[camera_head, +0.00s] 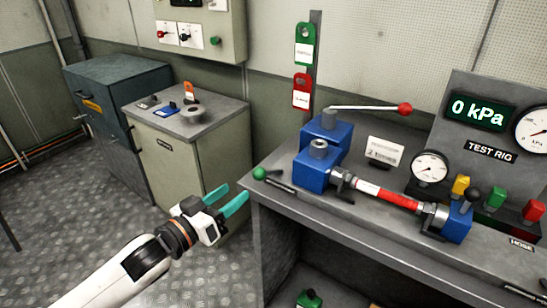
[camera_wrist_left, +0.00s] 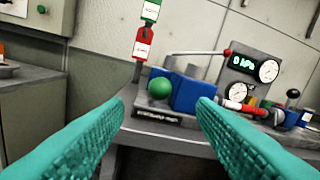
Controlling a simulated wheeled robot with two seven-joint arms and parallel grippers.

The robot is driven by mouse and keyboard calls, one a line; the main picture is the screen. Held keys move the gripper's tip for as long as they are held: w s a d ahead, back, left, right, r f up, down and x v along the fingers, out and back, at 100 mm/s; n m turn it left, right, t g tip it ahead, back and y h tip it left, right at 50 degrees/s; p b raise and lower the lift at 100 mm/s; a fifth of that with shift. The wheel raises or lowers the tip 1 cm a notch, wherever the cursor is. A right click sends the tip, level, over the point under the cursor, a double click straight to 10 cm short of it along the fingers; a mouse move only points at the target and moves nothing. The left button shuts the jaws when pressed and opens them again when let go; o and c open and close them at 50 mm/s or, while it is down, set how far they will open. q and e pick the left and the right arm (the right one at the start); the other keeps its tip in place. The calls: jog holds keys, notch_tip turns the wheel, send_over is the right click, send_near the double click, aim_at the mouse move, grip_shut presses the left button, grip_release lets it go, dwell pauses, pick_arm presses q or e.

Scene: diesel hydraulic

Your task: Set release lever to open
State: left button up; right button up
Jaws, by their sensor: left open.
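A short lever with a green ball knob (camera_head: 260,173) sits at the left front corner of the test bench, beside a blue block (camera_head: 317,168). In the left wrist view the green knob (camera_wrist_left: 160,88) shows between my finger tips, beyond them, with a dark label plate (camera_wrist_left: 160,115) below it; its text is too small to read. My left gripper (camera_head: 238,190) is open and empty, its teal fingers pointing at the bench corner, just left of the knob and apart from it. My right gripper is not in view.
A long handle with a red knob (camera_head: 404,109) reaches right above the bench. A red hose (camera_head: 385,196), gauge (camera_head: 430,167) and display (camera_head: 481,112) reading 0 kPa stand to the right. Green and red tags (camera_head: 303,92) hang behind. A grey cabinet (camera_head: 185,150) stands left; floor between is clear.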

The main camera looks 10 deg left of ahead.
aim_at(258, 176)
pick_arm(q)
jog(key=p+x, duration=0.1)
jog(key=x, duration=1.1)
jog(key=shift+f, duration=0.1)
grip_shut()
